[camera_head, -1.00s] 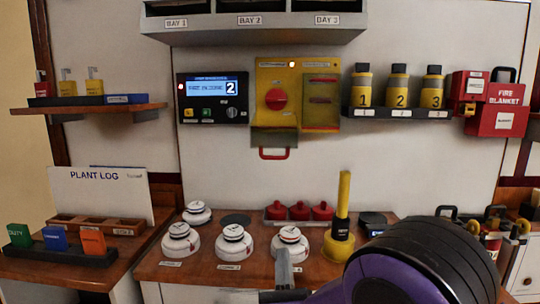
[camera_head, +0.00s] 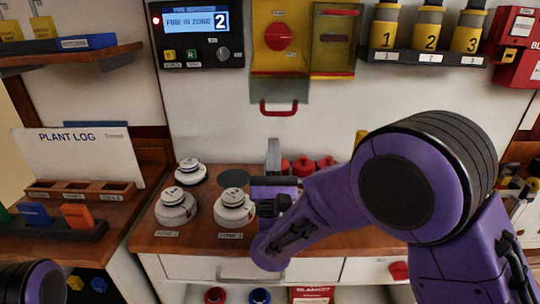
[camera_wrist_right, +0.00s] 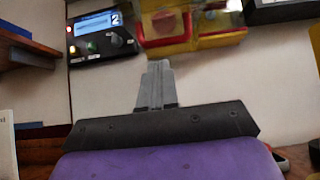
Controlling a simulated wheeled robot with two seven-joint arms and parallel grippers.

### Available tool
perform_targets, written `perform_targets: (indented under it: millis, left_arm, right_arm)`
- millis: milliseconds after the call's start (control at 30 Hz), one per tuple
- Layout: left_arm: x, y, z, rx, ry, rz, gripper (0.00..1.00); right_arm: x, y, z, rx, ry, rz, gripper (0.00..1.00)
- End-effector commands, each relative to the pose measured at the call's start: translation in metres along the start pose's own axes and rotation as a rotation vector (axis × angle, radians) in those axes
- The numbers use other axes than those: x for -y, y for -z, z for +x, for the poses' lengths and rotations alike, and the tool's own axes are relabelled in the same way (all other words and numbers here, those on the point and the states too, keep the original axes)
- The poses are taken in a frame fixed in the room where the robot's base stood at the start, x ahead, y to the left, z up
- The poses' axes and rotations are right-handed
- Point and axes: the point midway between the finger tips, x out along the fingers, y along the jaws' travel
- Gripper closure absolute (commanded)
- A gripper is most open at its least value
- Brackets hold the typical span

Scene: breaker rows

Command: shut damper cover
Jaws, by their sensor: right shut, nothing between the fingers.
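A yellow wall box (camera_head: 268,60) with a round red knob (camera_head: 279,37) hangs on the white panel. Below its left part a see-through cover (camera_head: 266,90) hangs down, open, with a red handle (camera_head: 279,107) at its lower edge. My right gripper (camera_head: 273,146) is below this handle, over the bench, apart from it, fingers pointing up and together.
White detector heads (camera_head: 235,207) and red domed pieces (camera_head: 304,167) stand on the wooden bench (camera_head: 205,240) around my right gripper. A shelf with yellow cylinders (camera_head: 430,30) is right of the box. A control panel (camera_head: 196,36) is on its left.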

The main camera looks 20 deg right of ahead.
Motion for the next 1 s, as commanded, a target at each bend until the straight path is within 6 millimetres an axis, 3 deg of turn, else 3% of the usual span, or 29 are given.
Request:
perform_targets:
  millis: [100,300,733,1000]
  left_arm:
    - [0.001,0.005,-0.012,0.0,0.0,0.0,0.62]
    - [0.002,0.007,-0.018,0.0,0.0,0.0,0.62]
    - [0.002,0.008,-0.019,0.0,0.0,0.0,0.62]
    - [0.003,0.014,-0.033,0.0,0.0,0.0,0.62]
  right_arm:
    - [0.001,-0.002,0.025,-0.001,0.003,-0.001,1.0]
    - [-0.001,0.0,0.044,-0.002,-0.001,0.0,1.0]
    - [-0.004,-0.001,0.046,-0.004,-0.004,0.002,1.0]
    - [-0.013,-0.011,0.049,-0.053,-0.015,0.013,1.0]
